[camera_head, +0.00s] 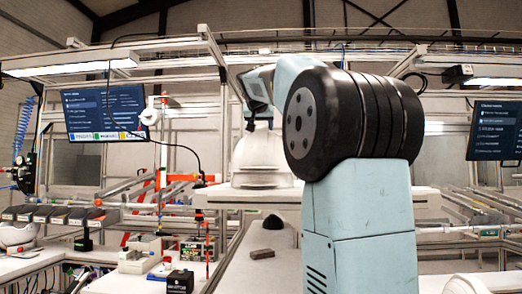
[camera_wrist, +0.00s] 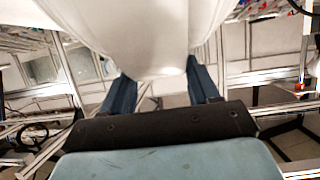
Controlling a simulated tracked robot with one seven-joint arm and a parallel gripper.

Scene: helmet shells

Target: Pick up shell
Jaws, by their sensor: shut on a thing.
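A large white shell (camera_wrist: 130,30) fills the top middle of the wrist view. My gripper (camera_wrist: 162,72) is shut on it, with one dark blue finger on each side of its lower edge. In the head view the white, dome-like shell (camera_head: 262,152) shows beyond my arm, to the left of the big black joint. My gripper (camera_head: 258,98) shows only partly there, above the shell. The fingertips are hidden in both views. I cannot tell whether the shell touches the white surface below it.
A white surface (camera_head: 225,198) lies under the shell. Another white shell (camera_head: 16,236) sits on the left bench. A small dark block (camera_head: 262,254) and a black knob (camera_head: 272,222) are in front. Metal frames and screens stand on both sides.

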